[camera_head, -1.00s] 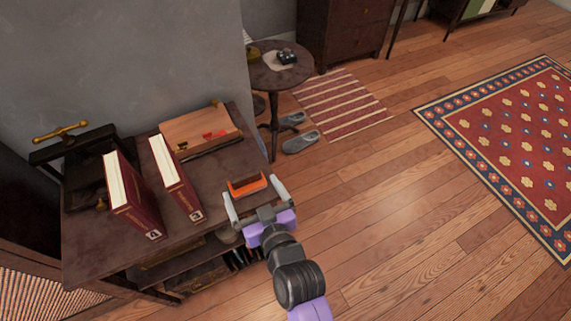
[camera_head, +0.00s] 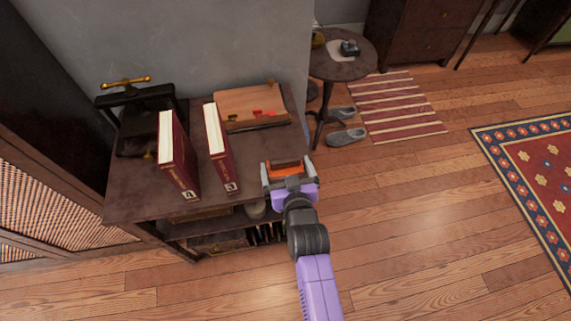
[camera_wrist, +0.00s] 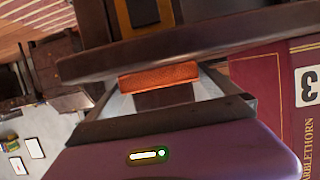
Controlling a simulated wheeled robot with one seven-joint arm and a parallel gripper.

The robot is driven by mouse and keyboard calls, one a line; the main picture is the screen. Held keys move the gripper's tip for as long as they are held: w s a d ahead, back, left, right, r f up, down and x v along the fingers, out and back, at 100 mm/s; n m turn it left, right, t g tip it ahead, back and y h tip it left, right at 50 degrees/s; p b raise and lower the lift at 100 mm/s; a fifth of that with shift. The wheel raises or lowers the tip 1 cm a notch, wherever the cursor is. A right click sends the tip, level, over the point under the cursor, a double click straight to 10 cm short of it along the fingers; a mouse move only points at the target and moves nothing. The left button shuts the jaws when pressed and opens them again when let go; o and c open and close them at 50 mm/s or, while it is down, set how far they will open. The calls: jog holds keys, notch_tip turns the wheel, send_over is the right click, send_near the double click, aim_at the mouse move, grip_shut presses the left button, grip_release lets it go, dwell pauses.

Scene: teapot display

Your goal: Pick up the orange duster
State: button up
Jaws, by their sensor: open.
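The orange duster (camera_head: 285,170) lies on the dark wooden shelf top (camera_head: 130,200), near its right front corner. It has an orange body and a dark brown part. My gripper (camera_head: 288,167) is open, with one pale finger on each side of the duster. In the wrist view the duster (camera_wrist: 158,76) shows between the spread fingers, its lower part cut off by my gripper body. I cannot tell whether either finger touches it.
Two upright dark red books (camera_head: 218,148) stand left of the duster. A wooden box (camera_head: 250,107) lies behind. A black press with a brass handle (camera_head: 126,81) stands at the back left. A round side table (camera_head: 342,67) and grey slippers (camera_head: 346,137) are beyond. Open floor lies right.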

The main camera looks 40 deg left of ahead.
aim_at(285, 160)
jog(key=shift+w+a+f, duration=0.1)
jog(key=shift+w+a, duration=0.05)
jog(key=shift+a, duration=0.1)
jog(key=c, duration=1.1)
notch_tip(285, 160, up, 20)
jog(key=shift+p, duration=0.45)
jog(key=o, duration=0.8)
jog(key=c, duration=0.6)
